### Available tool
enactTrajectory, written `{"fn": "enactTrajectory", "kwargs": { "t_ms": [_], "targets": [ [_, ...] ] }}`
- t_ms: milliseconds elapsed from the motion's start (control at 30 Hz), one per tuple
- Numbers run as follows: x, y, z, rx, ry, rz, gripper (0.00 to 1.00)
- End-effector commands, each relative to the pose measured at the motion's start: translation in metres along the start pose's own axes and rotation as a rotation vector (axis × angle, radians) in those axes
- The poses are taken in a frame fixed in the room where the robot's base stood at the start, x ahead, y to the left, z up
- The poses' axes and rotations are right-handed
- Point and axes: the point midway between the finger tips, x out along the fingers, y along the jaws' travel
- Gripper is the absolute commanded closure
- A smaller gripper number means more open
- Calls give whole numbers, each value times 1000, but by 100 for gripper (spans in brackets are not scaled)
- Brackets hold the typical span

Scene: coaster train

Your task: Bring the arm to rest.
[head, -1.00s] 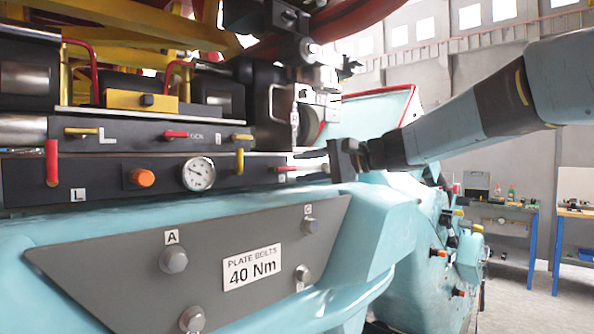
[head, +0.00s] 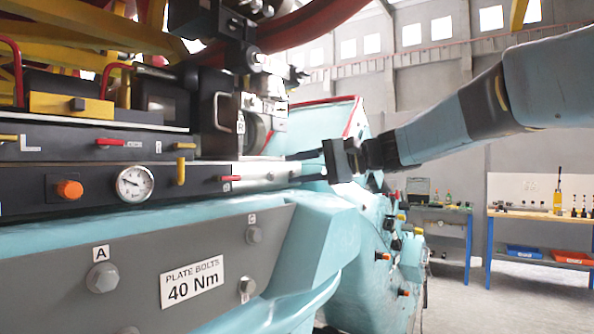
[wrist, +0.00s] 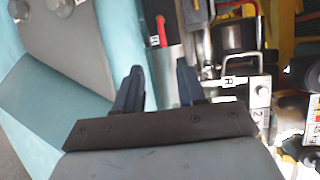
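My arm reaches in from the right edge of the head view. My gripper (head: 296,167) points left, beside the grey metal end of the black control panel (head: 100,183). In the wrist view my gripper (wrist: 160,75) shows two dark fingers standing apart with nothing between them. Past the fingers are a red-handled lever (wrist: 161,32) and a silver bracket (wrist: 238,87). I cannot tell from the head view whether a fingertip touches the panel end.
The turquoise car body (head: 335,235) lies below and beyond my gripper. A grey plate (head: 215,250) carries bolts and a "40 Nm" label (head: 192,280). A pressure gauge (head: 135,183) is on the panel. Workbenches (head: 540,213) stand far right, with open floor before them.

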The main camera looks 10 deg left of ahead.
Motion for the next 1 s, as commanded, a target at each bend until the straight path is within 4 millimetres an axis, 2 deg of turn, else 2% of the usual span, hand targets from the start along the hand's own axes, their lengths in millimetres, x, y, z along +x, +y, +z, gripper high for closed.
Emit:
{"fn": "enactTrajectory", "kwargs": {
  "t_ms": [233, 367, 467, 667, 1000],
  "targets": [
    [-1, 2, 1, -2, 3, 7, 60],
    [-14, 19, 12, -23, 32, 76, 60],
    [-35, 49, 27, -55, 77, 187, 60],
    [-87, 124, 64, -144, 184, 467, 60],
    [-187, 244, 124, -321, 345, 950, 60]
  ]
}}
